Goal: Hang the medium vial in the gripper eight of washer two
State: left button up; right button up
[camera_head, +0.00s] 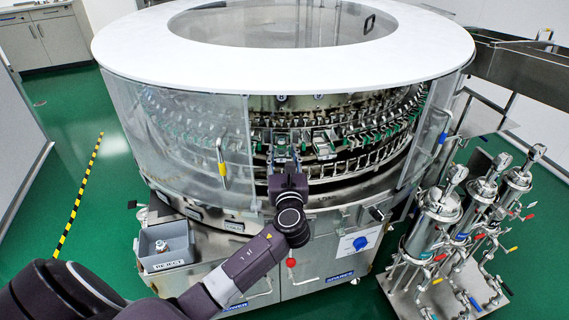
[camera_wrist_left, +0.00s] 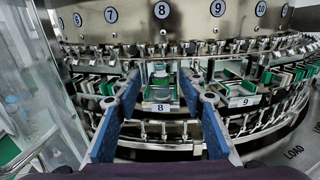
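Washer two is the large round machine with a white ring top (camera_head: 120,50). My left gripper (camera_head: 283,158) reaches through the gap in its clear guard. In the left wrist view its two blue-grey fingers (camera_wrist_left: 160,90) are spread apart, one on each side of station eight. The number 8 plate (camera_wrist_left: 160,107) shows between them, below green-sided gripper eight (camera_wrist_left: 152,93). A small clear, vial-like object (camera_wrist_left: 160,74) stands at this station between the fingertips, with visible gaps to both. Whether gripper eight clasps it is too small to tell. My right gripper is out of view.
Station nine (camera_wrist_left: 243,101) lies close to the right finger. The clear guard (camera_wrist_left: 25,80) is at the left. A grey reject bin (camera_head: 165,262) with a small pale item is on the machine's front left. Steel canisters (camera_head: 435,225) stand at the right.

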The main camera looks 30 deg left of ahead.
pick_arm(q)
jog(key=s+d+f+n+h, duration=0.3)
jog(key=d+f+n+h, duration=0.1)
jog(key=d+f, duration=0.25)
jog(key=s+d+f+n+h, duration=0.2)
jog(key=d+f+n+h, duration=0.3)
jog(key=d, duration=0.3)
jog(key=s+d+f+n+g+h, duration=0.1)
jog(key=s+f+n+g, duration=0.2)
jog(key=f, duration=0.8)
jog(key=s+d+f+n+g, duration=0.25)
jog(key=s+f, duration=0.35)
jog(key=f, duration=0.6)
jog(key=s+a+f+n+g, duration=0.2)
jog(key=s+f+n+g, duration=0.25)
jog(key=s+f, duration=1.25)
jog(key=s+f+n+g, duration=0.1)
jog(key=s+f+n, duration=0.2)
jog(key=s, duration=0.9)
jog(key=s+f+n+g, duration=0.2)
jog(key=s+f+n, duration=0.2)
jog(key=s, duration=0.8)
notch_tip(320, 180, down, 3)
jog(key=shift+s+a+r+h, duration=0.2)
jog(key=shift+s+a+h, duration=0.05)
jog(key=shift+a+h, duration=0.2)
